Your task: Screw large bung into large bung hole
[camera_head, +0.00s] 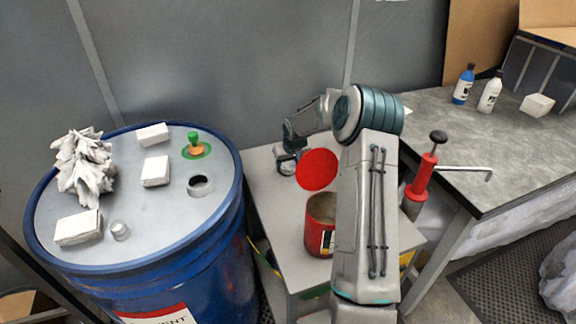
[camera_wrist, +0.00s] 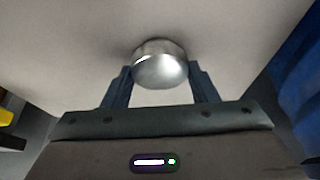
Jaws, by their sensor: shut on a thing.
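A silver, round bung (camera_wrist: 160,66) is between the two dark fingers of my gripper (camera_wrist: 161,76) in the wrist view, with its shiny domed side showing. In the head view my gripper (camera_head: 288,155) is over the back left part of the grey cart top (camera_head: 268,200). Whether the bung rests on the cart or hangs just above it is hard to tell. The large bung hole (camera_head: 200,186) is an open dark round hole near the right side of the blue drum's lid (camera_head: 150,195). My gripper is to the right of it, apart from the drum.
The lid also carries a green-and-brass fitting (camera_head: 195,146), white blocks (camera_head: 155,171), crumpled white rags (camera_head: 84,165) and a small silver cap (camera_head: 120,230). An open red can (camera_head: 318,226), its red lid (camera_head: 317,169) and a red pump (camera_head: 424,178) stand right of my gripper.

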